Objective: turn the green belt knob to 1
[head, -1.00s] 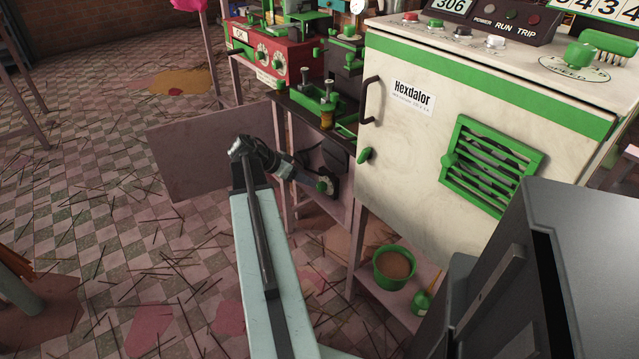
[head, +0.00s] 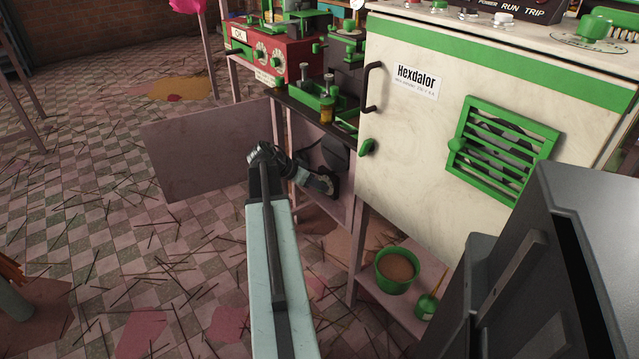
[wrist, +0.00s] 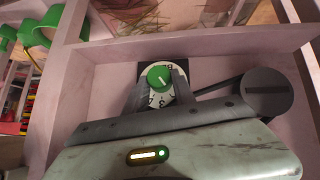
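The green belt knob (wrist: 159,77) sits on a white numbered dial (wrist: 153,98) in the wrist view. The dial is mounted on a dark plate on the pink panel. A pale mark shows on the knob, but I cannot tell which number it points at. My gripper (wrist: 160,82) has its two grey fingers apart, one on each side of the knob. Gaps seem to show between fingers and knob; contact cannot be made out. In the head view my gripper (head: 328,184) reaches into the open cabinet and hides the knob.
A dark round pulley (wrist: 268,90) with a belt lies right of the dial. An open pink door (head: 205,155) hangs left of my arm. The white Hexdalor cabinet (head: 430,150) stands right.

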